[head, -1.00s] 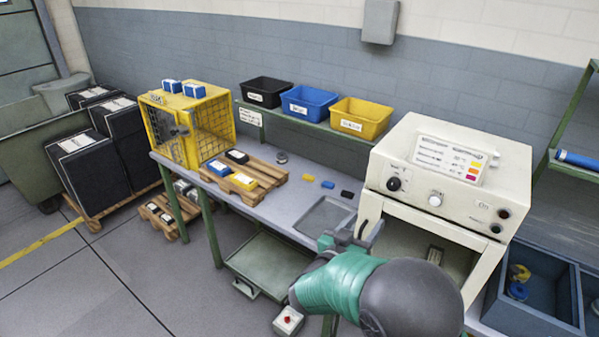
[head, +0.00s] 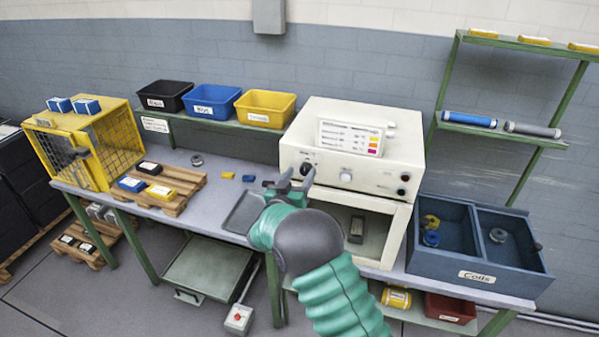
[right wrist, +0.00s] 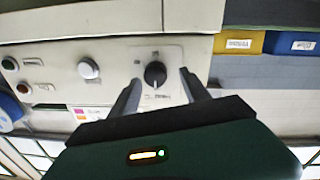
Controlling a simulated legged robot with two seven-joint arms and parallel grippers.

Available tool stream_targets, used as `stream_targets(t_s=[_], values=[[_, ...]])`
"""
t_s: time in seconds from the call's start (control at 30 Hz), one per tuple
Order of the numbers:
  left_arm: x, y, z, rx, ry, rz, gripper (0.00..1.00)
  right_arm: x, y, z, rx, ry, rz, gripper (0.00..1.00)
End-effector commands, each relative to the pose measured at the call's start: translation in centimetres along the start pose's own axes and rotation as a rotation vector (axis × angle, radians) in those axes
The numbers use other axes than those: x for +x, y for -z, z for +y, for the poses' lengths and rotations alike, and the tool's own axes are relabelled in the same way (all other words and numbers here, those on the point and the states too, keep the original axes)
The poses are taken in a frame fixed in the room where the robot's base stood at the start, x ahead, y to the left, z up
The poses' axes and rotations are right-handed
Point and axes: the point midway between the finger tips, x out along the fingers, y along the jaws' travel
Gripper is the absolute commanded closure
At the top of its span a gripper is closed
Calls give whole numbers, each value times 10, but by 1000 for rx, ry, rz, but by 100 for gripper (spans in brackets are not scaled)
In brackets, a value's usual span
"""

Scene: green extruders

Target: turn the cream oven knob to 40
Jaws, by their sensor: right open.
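The cream oven (head: 405,150) stands on the bench, its lower chamber open at the front. A black knob (head: 307,168) is at the left of its control panel, with a paler round knob (head: 346,175) to its right. My right gripper (head: 296,179) is open in front of the black knob. In the right wrist view, which is upside down, the black knob (right wrist: 155,74) shows between the two spread fingers (right wrist: 160,84). I cannot tell whether they touch it. The knob's scale marks are too small to read. My left gripper is out of view.
A dark tray (head: 243,212) lies left of the oven, and a blue divided bin (head: 475,273) sits to its right. Black, blue and yellow bins (head: 265,108) stand on the shelf behind. A yellow cage (head: 85,145) and a wooden pallet (head: 180,203) occupy the left bench.

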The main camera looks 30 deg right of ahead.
Motion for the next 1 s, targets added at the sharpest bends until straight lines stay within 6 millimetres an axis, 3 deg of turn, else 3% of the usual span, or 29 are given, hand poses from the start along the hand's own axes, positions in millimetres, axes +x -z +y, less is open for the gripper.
stream_targets(t_s=[0.27,0.7,1.0], values=[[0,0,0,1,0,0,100,4,-1,0,-1,-1,0,45],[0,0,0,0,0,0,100,3,0,0,0,1,1,100],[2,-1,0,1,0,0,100,2,0,-1,20,2,0,100]])
